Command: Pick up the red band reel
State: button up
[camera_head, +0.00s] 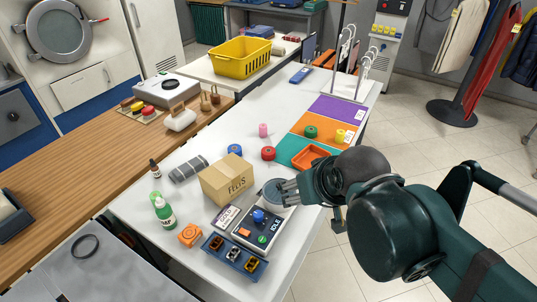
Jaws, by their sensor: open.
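The red band reel (268,153) is a small round red piece lying on the white table (215,138), behind the cardboard box and left of the teal mat. My gripper (284,191) is at the right of the cardboard box, close to the round grey pan of the scale. It is open, with nothing seen between its fingers. It is nearer the camera than the red band reel and apart from it. My dark green arm comes in from the right.
A cardboard box (226,180) and a scale (257,226) stand in front of the reel. A blue reel (234,149) and a pink reel (263,130) are close by. An orange tray (300,161) lies on the teal mat. The table's back left is mostly clear.

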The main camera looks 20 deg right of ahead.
jog(key=w+r+m+g+p, duration=0.2)
jog(key=w+r+m, duration=0.2)
jog(key=w, duration=0.6)
jog(key=m+g+p, duration=0.5)
jog(key=m+p, duration=0.2)
jog(key=m, duration=0.7)
send_over(269, 150)
jog(key=f, duration=1.7)
jog(key=shift+s+f, duration=0.15)
jog(key=shift+s, duration=0.15)
jog(key=shift+w+f, duration=0.35)
jog(key=shift+f, duration=0.35)
jog(key=shift+f, duration=1.3)
